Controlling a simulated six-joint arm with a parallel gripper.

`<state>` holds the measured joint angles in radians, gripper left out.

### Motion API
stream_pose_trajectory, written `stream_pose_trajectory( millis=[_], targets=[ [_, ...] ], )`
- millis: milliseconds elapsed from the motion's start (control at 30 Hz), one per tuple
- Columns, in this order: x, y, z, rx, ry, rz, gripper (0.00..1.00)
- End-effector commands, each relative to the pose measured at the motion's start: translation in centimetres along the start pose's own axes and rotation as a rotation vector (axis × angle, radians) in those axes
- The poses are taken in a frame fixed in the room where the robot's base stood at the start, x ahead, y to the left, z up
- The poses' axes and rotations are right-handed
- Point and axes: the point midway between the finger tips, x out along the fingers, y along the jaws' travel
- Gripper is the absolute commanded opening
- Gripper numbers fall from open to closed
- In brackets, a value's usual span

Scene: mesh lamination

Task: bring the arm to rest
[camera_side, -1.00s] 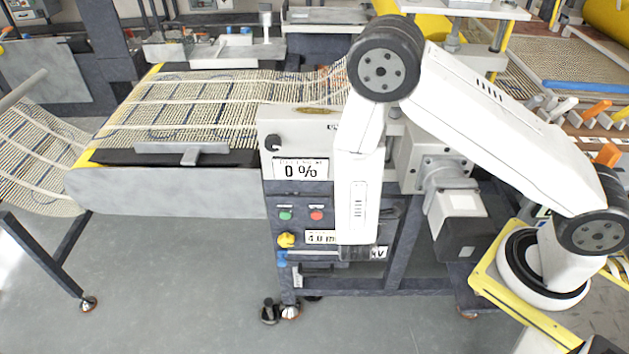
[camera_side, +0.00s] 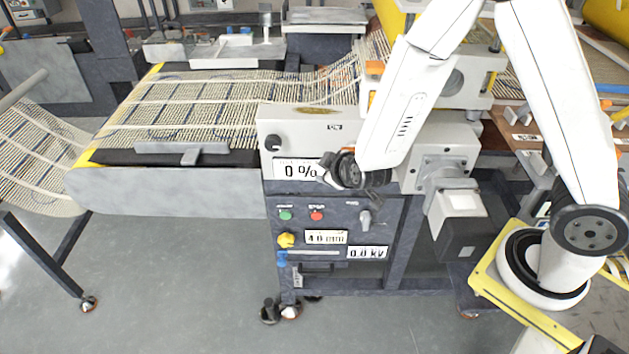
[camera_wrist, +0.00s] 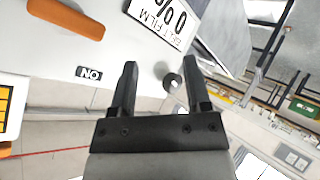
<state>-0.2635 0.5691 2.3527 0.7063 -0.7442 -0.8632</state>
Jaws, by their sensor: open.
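My gripper (camera_wrist: 160,92) is in the wrist view with its two dark fingers spread apart and nothing between them. In the side view my gripper (camera_side: 328,168) is small and dark, at the end of the wrist, in front of the machine's upper panel and close to the "0 %" display (camera_side: 297,170). I cannot tell from the side view whether it touches the panel. In the wrist view a round dark knob (camera_wrist: 172,82) shows beyond the fingers, near the right one. The arm is raised and bent, with its forearm slanting down to the panel.
The machine's lower panel (camera_side: 345,272) carries a green button (camera_side: 285,215), a red button (camera_side: 316,215), a yellow knob (camera_side: 286,240) and a grey switch (camera_side: 365,217). A conveyor with mesh (camera_side: 190,105) lies to the left. Grey floor (camera_side: 180,280) in front is clear.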

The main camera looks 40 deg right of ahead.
Motion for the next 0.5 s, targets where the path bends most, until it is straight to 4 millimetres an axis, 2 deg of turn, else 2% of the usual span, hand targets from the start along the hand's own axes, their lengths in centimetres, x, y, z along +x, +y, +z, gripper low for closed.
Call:
stream_pose_trajectory(
  millis=[267, 500],
  targets=[
    [-3.2, 0.3, 0.1, 0.179, -0.098, -0.243, 0.62],
    [-6.9, 1.1, 1.8, 0.282, -0.258, -0.379, 0.62]
  ],
)
